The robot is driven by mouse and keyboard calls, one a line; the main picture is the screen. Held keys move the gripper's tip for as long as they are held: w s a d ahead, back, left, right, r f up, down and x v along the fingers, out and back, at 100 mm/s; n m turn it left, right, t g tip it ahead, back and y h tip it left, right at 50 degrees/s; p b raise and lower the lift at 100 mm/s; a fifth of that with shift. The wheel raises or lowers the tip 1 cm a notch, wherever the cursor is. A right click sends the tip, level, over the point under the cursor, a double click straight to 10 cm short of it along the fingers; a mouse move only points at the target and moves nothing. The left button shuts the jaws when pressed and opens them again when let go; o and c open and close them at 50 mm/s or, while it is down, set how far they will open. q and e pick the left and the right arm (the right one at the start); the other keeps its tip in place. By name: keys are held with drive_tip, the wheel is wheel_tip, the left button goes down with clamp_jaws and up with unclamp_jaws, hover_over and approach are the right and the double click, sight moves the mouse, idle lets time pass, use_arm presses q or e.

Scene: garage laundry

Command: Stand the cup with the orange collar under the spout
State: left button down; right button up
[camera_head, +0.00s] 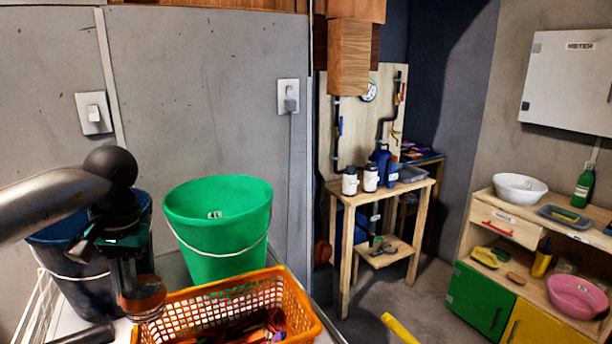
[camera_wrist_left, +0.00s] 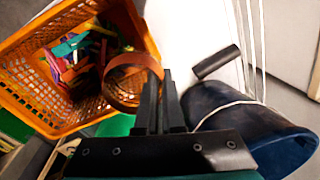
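The orange collar (camera_head: 143,299) shows at the tips of my left gripper (camera_head: 128,282), beside the orange basket. In the left wrist view the collar (camera_wrist_left: 122,66) is an open orange-brown ring. Its near edge lies between the close-set dark fingertips of my left gripper (camera_wrist_left: 160,78), which appears shut on it. The cup's body below the collar is hard to make out. No spout can be picked out clearly. My right gripper is not in view.
An orange basket (camera_head: 312,326) of coloured items, a green bucket (camera_head: 215,235) and a dark blue bucket (camera_head: 75,275) crowd the left gripper. A black cylinder (camera_wrist_left: 216,62) lies nearby. A wooden stand (camera_head: 345,240) with white containers (camera_head: 349,182) is farther back. Open floor lies right.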

sight(142, 277)
use_arm(q)
drive_tip(key=shift+w+d+r, duration=0.4)
drive_tip(key=shift+w+d, duration=0.05)
drive_tip(key=shift+d, duration=0.15)
drive_tip(key=shift+w+d+r, duration=0.4)
drive_tip(key=shift+w+d, duration=0.05)
drive_tip(key=shift+d, duration=0.1)
drive_tip(key=w+d+n, duration=0.5)
drive_tip(key=w+n, duration=0.1)
drive_tip(key=s+d+r+m, duration=0.1)
drive_tip(key=s+d+r, duration=0.2)
drive_tip(key=s+d, duration=0.45)
drive_tip(key=s+f+m, duration=0.6)
drive_tip(key=s+f, duration=0.1)
drive_tip(key=s, duration=0.6)
drive_tip(key=shift+a+f, duration=0.3)
